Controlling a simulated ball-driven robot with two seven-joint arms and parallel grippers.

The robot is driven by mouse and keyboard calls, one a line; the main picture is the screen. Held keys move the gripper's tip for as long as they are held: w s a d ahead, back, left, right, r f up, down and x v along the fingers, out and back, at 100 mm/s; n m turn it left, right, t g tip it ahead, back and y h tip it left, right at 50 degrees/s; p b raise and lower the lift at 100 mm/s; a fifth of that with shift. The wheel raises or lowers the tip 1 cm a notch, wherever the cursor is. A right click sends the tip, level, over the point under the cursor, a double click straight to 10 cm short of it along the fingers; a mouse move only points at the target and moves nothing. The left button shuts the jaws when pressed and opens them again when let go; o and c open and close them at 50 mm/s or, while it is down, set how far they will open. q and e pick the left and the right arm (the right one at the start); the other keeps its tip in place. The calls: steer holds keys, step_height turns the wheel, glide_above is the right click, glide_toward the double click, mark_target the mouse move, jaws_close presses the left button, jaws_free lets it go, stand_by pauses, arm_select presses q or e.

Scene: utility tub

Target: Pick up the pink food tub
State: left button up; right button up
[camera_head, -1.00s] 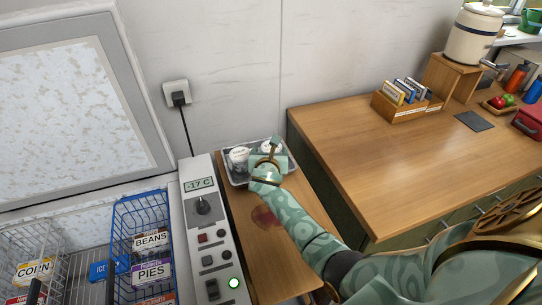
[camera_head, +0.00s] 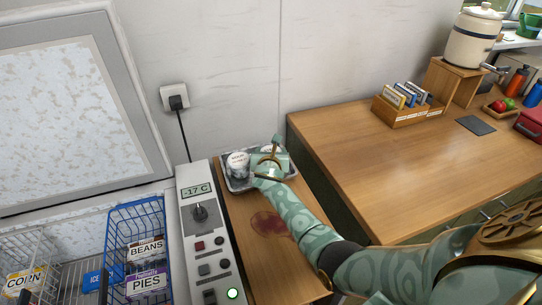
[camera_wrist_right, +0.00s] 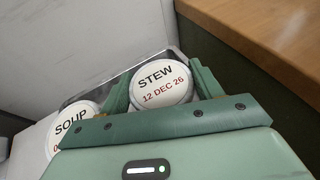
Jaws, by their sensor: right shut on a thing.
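A round tub with a white lid reading STEW (camera_wrist_right: 161,85) sits between the two fingers of my right gripper (camera_wrist_right: 163,88) in the right wrist view. The fingers press on it from both sides. In the head view my right gripper (camera_head: 271,166) is over the metal tray (camera_head: 236,186) at the back of the narrow wooden top, hiding much of that tub. A second tub, lid marked SOUP (camera_wrist_right: 74,124), stands beside it; it also shows in the head view (camera_head: 238,163). I see no clearly pink tub side. My left gripper is out of view.
A control panel (camera_head: 207,225) reading -17 C stands left of the narrow top, beside an open freezer with baskets (camera_head: 137,245). A reddish stain (camera_head: 268,222) marks the wood. The higher wooden counter (camera_head: 400,165) on the right has a clear middle.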

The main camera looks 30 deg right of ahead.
step_height(320, 180, up, 3)
steer(key=shift+r+p, duration=0.1)
steer(key=shift+p, duration=0.9)
steer(key=s+a+r+n+t+y+p, duration=0.1)
steer(key=s+a+r+n+y+p, duration=0.1)
steer(key=s+a+r, duration=0.6)
steer(key=s+a+r+n+t+y+p, duration=0.15)
steer(key=s+a+r, duration=0.4)
steer(key=r, duration=0.55)
steer(key=s+a+n+y+b, duration=0.1)
steer(key=s+a+n+y, duration=0.2)
steer(key=s+a+y, duration=0.1)
steer(key=shift+s+a+f+n+y+b, duration=0.35)
steer(key=shift+s+a+f+b, duration=0.1)
steer(key=shift+s, duration=0.8)
